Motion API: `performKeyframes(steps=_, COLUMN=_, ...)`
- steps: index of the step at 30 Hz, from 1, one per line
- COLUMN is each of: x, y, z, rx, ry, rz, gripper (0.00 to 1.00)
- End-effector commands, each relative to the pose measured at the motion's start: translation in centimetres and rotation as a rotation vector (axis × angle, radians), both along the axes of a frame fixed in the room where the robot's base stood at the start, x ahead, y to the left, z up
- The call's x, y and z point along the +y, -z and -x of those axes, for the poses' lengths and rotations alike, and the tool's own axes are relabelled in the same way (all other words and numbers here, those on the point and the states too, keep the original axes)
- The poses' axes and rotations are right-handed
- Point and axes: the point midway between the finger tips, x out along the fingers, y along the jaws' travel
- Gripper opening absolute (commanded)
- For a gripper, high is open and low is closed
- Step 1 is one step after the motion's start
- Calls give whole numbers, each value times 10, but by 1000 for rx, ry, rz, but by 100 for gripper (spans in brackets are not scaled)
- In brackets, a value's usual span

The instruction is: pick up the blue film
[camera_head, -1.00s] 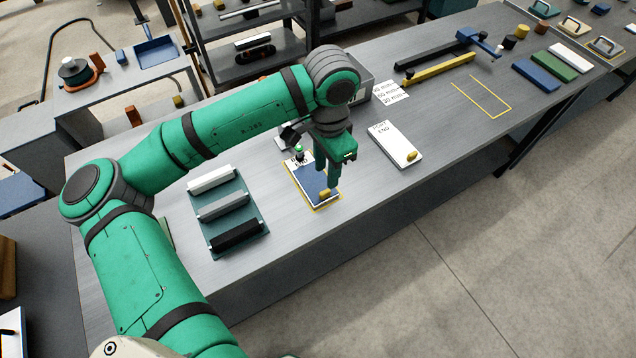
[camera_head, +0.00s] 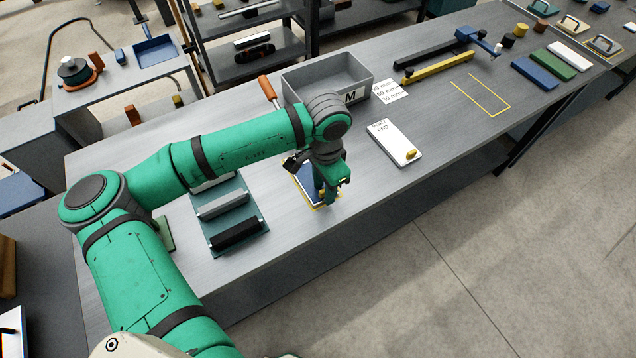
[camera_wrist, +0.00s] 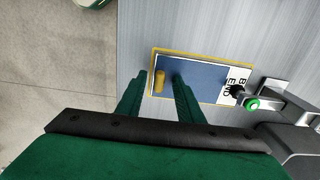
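The blue film (camera_head: 308,184) lies on a white card inside a yellow outline on the bench. It also shows in the wrist view (camera_wrist: 195,80), with black print on the card's right end. A yellow tab (camera_wrist: 158,80) stands on the film's left end there. My gripper (camera_wrist: 160,77) is open, with one finger on each side of the tab in the wrist view. I cannot tell how far down the fingertips reach. In the head view my gripper (camera_head: 328,200) is over the film's near end and hides the tab and part of the film.
A white card with a yellow tab (camera_head: 393,142) lies to the right. A rack with white, grey and black bars (camera_head: 225,208) lies to the left. A grey bin (camera_head: 330,78) and an orange-handled tool (camera_head: 267,88) are behind.

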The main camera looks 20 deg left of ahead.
Motion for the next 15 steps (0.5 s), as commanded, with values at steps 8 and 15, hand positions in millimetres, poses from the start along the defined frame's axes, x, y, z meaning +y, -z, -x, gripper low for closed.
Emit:
performKeyframes(steps=8, x=-2, y=0, z=-1, rx=0, ry=3, rz=0, gripper=0)
performKeyframes(steps=15, x=-2, y=0, z=-1, rx=0, ry=4, rz=0, gripper=0)
